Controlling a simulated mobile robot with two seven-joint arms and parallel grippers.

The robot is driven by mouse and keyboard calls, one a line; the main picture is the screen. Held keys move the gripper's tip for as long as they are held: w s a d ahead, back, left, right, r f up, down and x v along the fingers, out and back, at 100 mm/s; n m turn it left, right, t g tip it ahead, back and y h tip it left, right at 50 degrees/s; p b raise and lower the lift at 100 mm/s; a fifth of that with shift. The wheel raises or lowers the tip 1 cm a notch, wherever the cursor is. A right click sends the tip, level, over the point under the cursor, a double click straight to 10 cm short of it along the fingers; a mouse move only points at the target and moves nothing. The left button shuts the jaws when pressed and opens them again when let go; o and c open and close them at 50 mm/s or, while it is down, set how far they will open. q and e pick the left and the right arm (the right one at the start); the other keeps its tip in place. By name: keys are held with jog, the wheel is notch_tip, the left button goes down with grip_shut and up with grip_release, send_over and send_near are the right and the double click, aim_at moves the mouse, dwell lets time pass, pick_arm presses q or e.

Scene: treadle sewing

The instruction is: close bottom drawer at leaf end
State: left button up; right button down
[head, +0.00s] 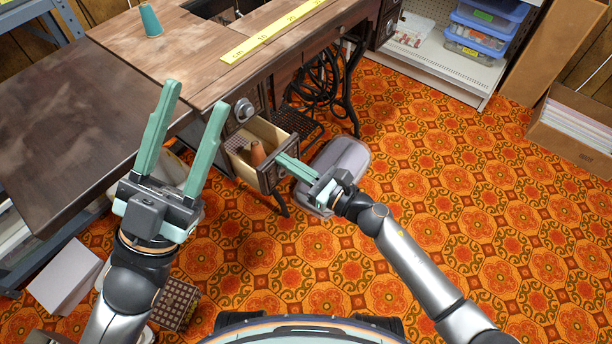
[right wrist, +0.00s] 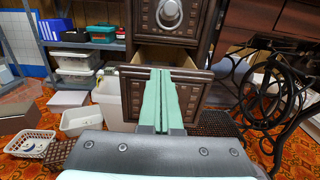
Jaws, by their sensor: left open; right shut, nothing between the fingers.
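The bottom drawer (head: 268,179) at the leaf end of the sewing table stands pulled out, with an orange-brown cone (head: 257,153) inside. In the right wrist view its dark patterned front (right wrist: 135,97) faces me, with a gap above it into the drawer. My right gripper (head: 283,160) is shut and empty, its fingertips at the drawer front; whether they touch it I cannot tell. The shut fingers (right wrist: 165,73) cover the middle of the front in the right wrist view. My left gripper (head: 197,94) is open and empty, in front of the dark wooden leaf (head: 85,125).
The drawer above, with a round pull (head: 243,110), looks shut. A teal cone (head: 150,20) and a yellow tape measure (head: 270,38) lie on the tabletop. A grey bin (head: 340,160) stands on the floor beside the open drawer. The patterned floor (head: 450,230) at right is clear.

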aim_at(273, 153)
jog(key=b+x, duration=0.2)
jog(key=x, duration=0.4)
jog(key=shift+w+a, duration=0.15)
dwell(0.3)
